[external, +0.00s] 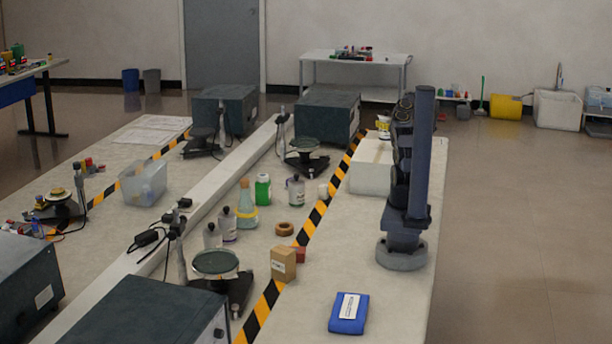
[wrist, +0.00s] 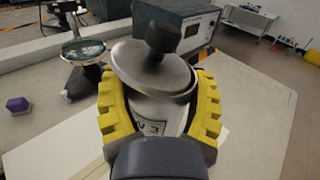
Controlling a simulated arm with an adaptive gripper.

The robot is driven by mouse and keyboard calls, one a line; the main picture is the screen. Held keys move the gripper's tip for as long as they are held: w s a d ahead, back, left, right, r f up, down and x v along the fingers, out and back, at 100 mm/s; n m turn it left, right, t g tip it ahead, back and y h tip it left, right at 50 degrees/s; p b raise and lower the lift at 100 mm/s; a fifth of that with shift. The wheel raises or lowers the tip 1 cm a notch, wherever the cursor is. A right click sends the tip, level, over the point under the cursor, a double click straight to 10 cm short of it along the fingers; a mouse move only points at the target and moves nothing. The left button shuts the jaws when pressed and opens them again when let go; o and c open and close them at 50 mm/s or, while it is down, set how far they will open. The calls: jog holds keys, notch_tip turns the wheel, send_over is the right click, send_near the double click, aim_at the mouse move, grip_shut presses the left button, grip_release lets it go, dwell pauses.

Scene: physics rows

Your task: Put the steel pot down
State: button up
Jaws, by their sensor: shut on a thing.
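The steel pot (wrist: 150,72) has a round metal lid with a black knob and a pale label reading "N 3", partly covered. In the wrist view it sits between the yellow fingers of my gripper (wrist: 158,90), which are shut on its sides. The pot looks tilted in this view. In the external view my gripper (external: 383,127) shows as a small yellow patch beyond my arm, over the far end of the white box (external: 368,177). The pot is hard to make out there. I cannot tell whether its base touches the surface below.
A dark instrument box (external: 327,117) and a round-plated stand (external: 306,152) are left of my gripper. Bottles, including a green one (external: 263,189), stand nearer. A blue packet (external: 348,313) lies at the front. Striped tape (external: 318,213) crosses the bench. The bench's right edge is close.

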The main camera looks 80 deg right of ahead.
aim_at(386, 130)
jog(key=shift+f, duration=1.55)
jog(key=shift+f, duration=0.1)
jog(key=o, duration=1.1)
jog(key=shift+f, duration=0.1)
jog(key=shift+o, duration=0.2)
jog(key=shift+s+a+r, duration=0.1)
jog(key=shift+s+r, duration=0.1)
jog(key=shift+s, duration=0.1)
jog(key=v, duration=1.1)
jog(key=shift+a, duration=0.25)
